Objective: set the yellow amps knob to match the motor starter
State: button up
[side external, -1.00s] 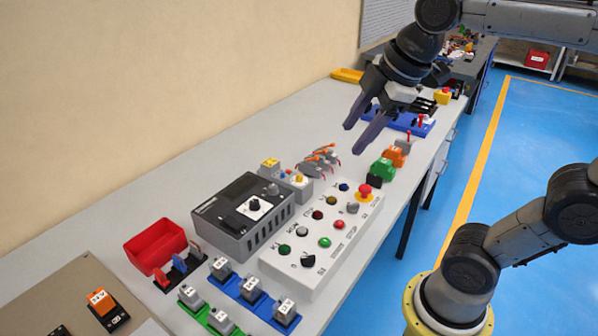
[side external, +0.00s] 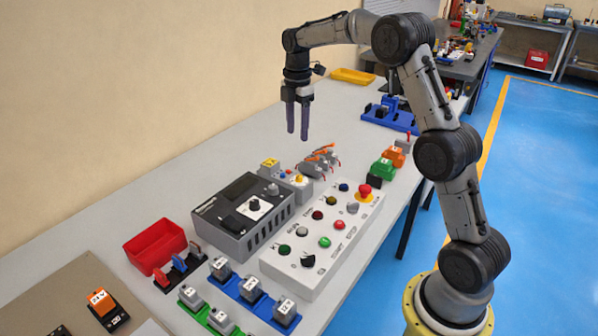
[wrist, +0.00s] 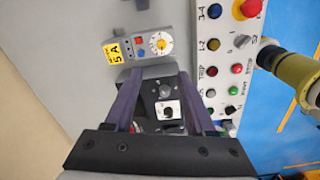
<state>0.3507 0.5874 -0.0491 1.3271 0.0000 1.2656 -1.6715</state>
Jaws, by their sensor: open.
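The motor starter is a small grey box (side external: 295,182) behind the larger grey unit. In the wrist view it lies near the top centre. It carries a yellow label (wrist: 115,50) that reads 5 A, blue and red buttons, and a white dial with a yellow-orange knob (wrist: 160,44). The knob's exact setting is too small to read. My gripper (side external: 297,135) is open and empty, pointing down in the air above the back of the bench, apart from the starter. In the wrist view the starter shows beyond the fingertips.
The dark-topped grey unit (side external: 240,216) with a black knob stands in front of the starter. A white control panel (side external: 322,238) with several buttons and a red mushroom button is to its right. Grey connectors with orange levers (side external: 320,160) lie close behind the starter.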

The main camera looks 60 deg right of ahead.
aim_at(299, 176)
jog(key=f, duration=1.4)
jog(key=shift+s+d+f, duration=0.1)
jog(key=shift+d+f, duration=0.1)
jog(key=shift+d, duration=0.05)
jog(key=shift+c, duration=0.2)
grip_shut()
